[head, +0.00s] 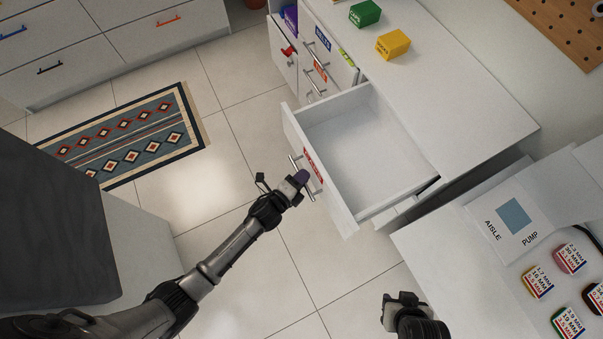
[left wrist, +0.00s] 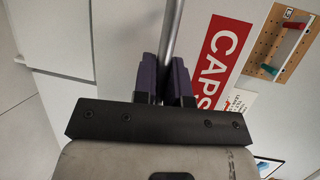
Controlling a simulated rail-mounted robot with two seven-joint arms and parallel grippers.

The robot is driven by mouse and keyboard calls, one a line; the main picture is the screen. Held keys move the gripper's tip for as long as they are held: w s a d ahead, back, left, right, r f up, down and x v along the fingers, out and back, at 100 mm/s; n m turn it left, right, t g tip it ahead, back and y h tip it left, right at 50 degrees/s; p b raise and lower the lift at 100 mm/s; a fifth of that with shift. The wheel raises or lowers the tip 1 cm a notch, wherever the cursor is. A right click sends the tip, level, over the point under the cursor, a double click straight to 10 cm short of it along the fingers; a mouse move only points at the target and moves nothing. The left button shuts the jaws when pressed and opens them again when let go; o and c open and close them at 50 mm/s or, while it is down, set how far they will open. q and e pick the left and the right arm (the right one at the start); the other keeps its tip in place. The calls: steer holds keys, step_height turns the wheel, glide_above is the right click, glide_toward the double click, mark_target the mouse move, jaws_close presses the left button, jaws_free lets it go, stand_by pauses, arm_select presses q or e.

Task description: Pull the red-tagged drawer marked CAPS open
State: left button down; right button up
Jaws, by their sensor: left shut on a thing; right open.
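The drawer (head: 372,130) with the red CAPS tag (head: 313,166) stands pulled well out of the white cabinet, and its inside looks empty. Its bar handle (head: 309,190) runs along the front beside the tag. My left gripper (head: 301,177) is shut on this handle. In the left wrist view the purple fingers (left wrist: 163,78) sit on either side of the metal bar (left wrist: 172,32), with the red CAPS tag (left wrist: 218,60) just right of them. My right gripper (head: 403,299) is open and empty, low in the head view, away from the drawer.
A green box (head: 364,13) and a yellow box (head: 393,45) stand on the cabinet top. Other drawers, with a blue tag (head: 322,39) and an orange tag (head: 320,72), are beside the open one. A counter with several small labelled boxes (head: 537,282) is at right. A patterned rug (head: 130,135) lies at left.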

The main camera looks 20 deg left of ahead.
arm_select(q)
steer(key=c, duration=1.2)
jaws_free()
steer(key=shift+s, duration=0.1)
steer(key=p+v, duration=0.2)
steer(key=v, duration=1.1)
steer(key=shift+s+a+r+p, duration=0.15)
steer(key=shift+s+r+p, duration=0.05)
steer(key=shift+p, duration=0.1)
